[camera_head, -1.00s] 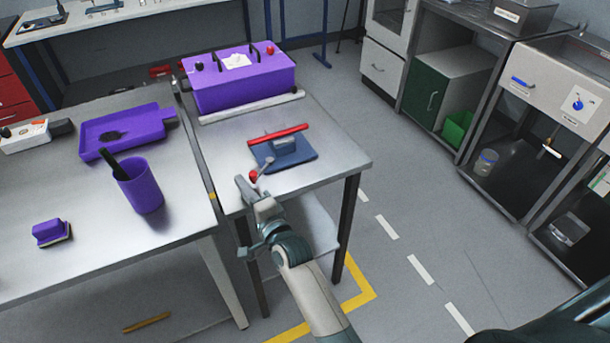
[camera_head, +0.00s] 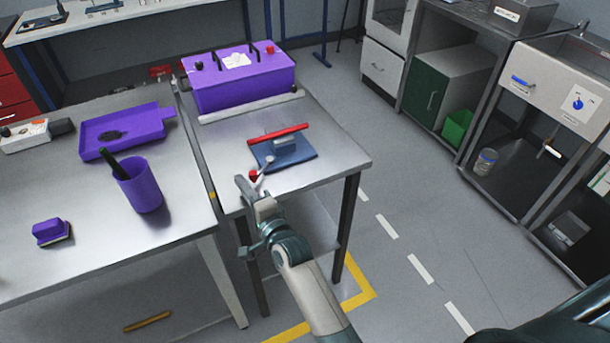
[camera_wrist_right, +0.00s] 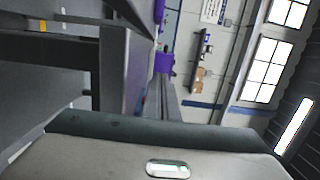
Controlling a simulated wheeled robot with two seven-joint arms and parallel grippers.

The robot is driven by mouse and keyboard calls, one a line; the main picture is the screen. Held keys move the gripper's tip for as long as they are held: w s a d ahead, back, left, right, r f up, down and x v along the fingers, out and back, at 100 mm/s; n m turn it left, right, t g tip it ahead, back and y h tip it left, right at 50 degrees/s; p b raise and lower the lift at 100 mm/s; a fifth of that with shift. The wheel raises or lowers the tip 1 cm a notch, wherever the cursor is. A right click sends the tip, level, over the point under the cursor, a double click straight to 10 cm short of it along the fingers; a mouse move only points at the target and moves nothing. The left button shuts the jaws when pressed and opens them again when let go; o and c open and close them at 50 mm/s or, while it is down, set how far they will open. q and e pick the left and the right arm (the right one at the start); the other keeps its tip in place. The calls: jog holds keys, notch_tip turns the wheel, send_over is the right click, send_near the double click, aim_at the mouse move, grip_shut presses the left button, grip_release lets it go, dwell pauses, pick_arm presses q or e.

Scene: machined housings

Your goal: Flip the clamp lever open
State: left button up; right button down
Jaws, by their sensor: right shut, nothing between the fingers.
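The clamp stands on the steel table (camera_head: 335,150) in the head view, with a dark blue base (camera_head: 300,156), a grey block and a long red bar (camera_head: 279,134) behind it. Its lever is a thin grey rod (camera_head: 263,168) slanting toward the near left, with a red knob (camera_head: 253,175) at its end. My right gripper (camera_head: 247,188) is shut and empty, just on the near side of the knob. I cannot tell whether it touches the knob. The wrist view does not clearly show the clamp. My left gripper is not in view.
A purple box (camera_head: 240,80) with knobs stands at the table's back, behind a pale bar (camera_head: 252,107). On the left table are a purple tray (camera_head: 125,130), a purple cup (camera_head: 142,190) and a small purple block (camera_head: 48,231). The table right of the clamp is clear.

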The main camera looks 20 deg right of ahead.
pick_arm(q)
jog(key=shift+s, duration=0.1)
pick_arm(e)
jog(key=shift+s, duration=0.1)
jog(key=shift+s+d+f, duration=0.1)
jog(key=shift+s+d, duration=0.05)
jog(key=shift+s, duration=0.3)
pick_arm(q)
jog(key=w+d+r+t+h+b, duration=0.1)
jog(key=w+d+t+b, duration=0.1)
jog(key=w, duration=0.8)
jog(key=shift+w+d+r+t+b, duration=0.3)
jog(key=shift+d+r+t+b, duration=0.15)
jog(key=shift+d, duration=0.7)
pick_arm(e)
jog(key=v, duration=1.6)
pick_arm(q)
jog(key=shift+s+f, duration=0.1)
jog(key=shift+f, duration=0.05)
pick_arm(e)
jog(key=shift+s, duration=0.15)
